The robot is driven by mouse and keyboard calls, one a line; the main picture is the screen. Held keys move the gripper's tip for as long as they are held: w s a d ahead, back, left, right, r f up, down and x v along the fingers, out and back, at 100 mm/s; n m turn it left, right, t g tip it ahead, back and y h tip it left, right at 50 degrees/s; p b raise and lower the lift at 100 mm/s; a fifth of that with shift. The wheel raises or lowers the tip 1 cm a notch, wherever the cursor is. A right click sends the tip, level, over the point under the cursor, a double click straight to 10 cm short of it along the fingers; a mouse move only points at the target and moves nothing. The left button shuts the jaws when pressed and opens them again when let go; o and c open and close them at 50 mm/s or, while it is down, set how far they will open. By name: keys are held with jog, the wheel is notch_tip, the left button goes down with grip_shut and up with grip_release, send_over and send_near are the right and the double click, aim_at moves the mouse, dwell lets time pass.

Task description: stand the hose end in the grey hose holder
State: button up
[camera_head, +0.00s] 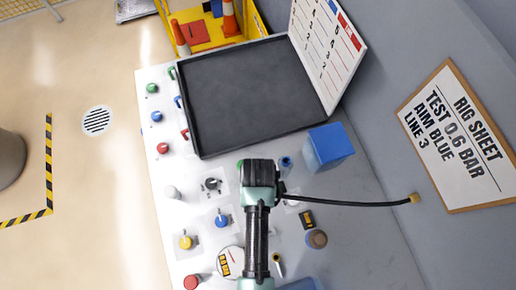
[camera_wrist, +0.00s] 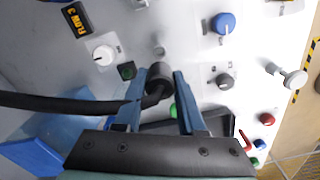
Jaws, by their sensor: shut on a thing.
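My gripper (camera_wrist: 160,82) is shut on the dark end of the black hose (camera_wrist: 50,104), which sits between its blue fingertips. In the head view my gripper (camera_head: 262,172) is above the panel, seen from behind, with its fingertips hidden. The hose (camera_head: 345,202) runs right from it to a brass fitting (camera_head: 414,198). A small grey round piece (camera_wrist: 160,51) shows just beyond the hose end in the wrist view. It may be the grey hose holder, but I cannot tell for sure. It is hidden in the head view. The hose end appears apart from it.
Near my gripper are a blue knob (camera_wrist: 224,22), a dark knob (camera_wrist: 225,81) and a white knob (camera_wrist: 104,54). A blue box (camera_head: 330,147) and a black tray (camera_head: 240,95) with an upright chart (camera_head: 328,45) stand behind. A yellow crate (camera_head: 249,18) is farther back.

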jog(key=shift+r, duration=0.15)
jog(key=shift+f+b, duration=1.9)
jog(key=shift+f, duration=1.1)
jog(key=shift+p, duration=0.65)
jog(key=shift+f+b, duration=1.05)
jog(key=shift+f, duration=0.5)
jog(key=o, duration=1.1)
jog(key=shift+o, duration=0.2)
notch_tip(320, 180, up, 13)
jog(key=shift+b, duration=0.7)
